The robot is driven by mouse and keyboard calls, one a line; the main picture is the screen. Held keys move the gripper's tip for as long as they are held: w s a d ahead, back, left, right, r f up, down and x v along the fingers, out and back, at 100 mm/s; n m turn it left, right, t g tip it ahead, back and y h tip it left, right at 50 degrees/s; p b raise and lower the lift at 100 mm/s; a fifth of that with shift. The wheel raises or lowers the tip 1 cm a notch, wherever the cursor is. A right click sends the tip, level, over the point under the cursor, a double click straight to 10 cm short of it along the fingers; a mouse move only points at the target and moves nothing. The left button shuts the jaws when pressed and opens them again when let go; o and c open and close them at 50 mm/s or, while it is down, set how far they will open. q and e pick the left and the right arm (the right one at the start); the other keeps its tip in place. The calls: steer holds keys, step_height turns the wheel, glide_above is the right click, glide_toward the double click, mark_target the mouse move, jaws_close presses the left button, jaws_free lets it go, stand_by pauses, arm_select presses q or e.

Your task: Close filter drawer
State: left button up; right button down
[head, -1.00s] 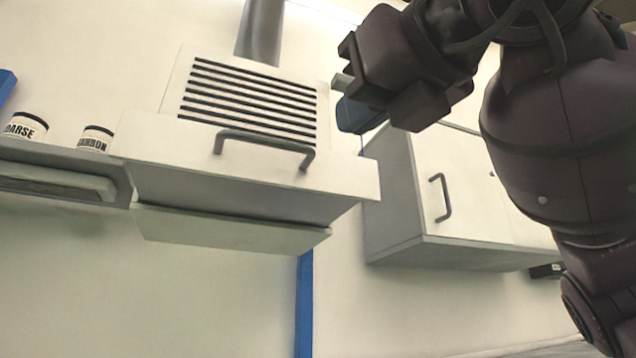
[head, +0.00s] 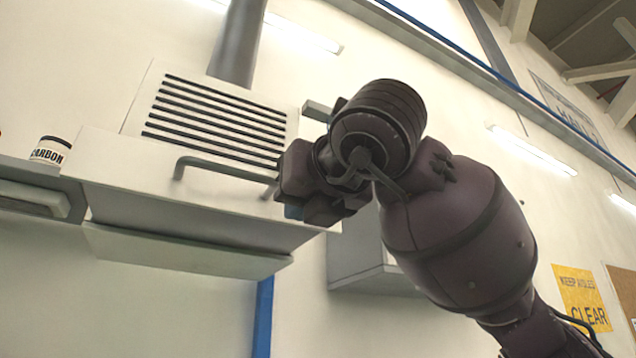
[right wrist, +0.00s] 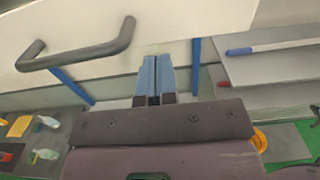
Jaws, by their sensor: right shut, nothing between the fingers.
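The white filter drawer front (head: 125,172) is on the wall unit below a dark-slatted grille, and a grey bar handle (head: 222,168) is on it. The drawer appears to stand out from the wall; how far is hard to tell. My right gripper (head: 292,212) is at the right end of the drawer front, near the handle's right end; its body hides that corner. In the right wrist view its blue fingers (right wrist: 154,75) are shut together and empty, right of the handle (right wrist: 85,55) and against or just before the white drawer front (right wrist: 165,22). My left gripper is out of view.
A can marked CARBON (head: 50,151) stands on the shelf at left. A grey cabinet (head: 365,262) is behind my right arm. A duct (head: 238,45) rises above the grille. In the right wrist view, a grey shelf (right wrist: 275,70) holds a blue-handled tool (right wrist: 240,51).

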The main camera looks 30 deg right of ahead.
mark_target(282, 220)
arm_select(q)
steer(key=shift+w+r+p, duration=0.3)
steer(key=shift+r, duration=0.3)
arm_select(e)
steer(key=shift+w, duration=1.8)
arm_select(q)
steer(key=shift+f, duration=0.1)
arm_select(e)
steer(key=shift+d, duration=0.1)
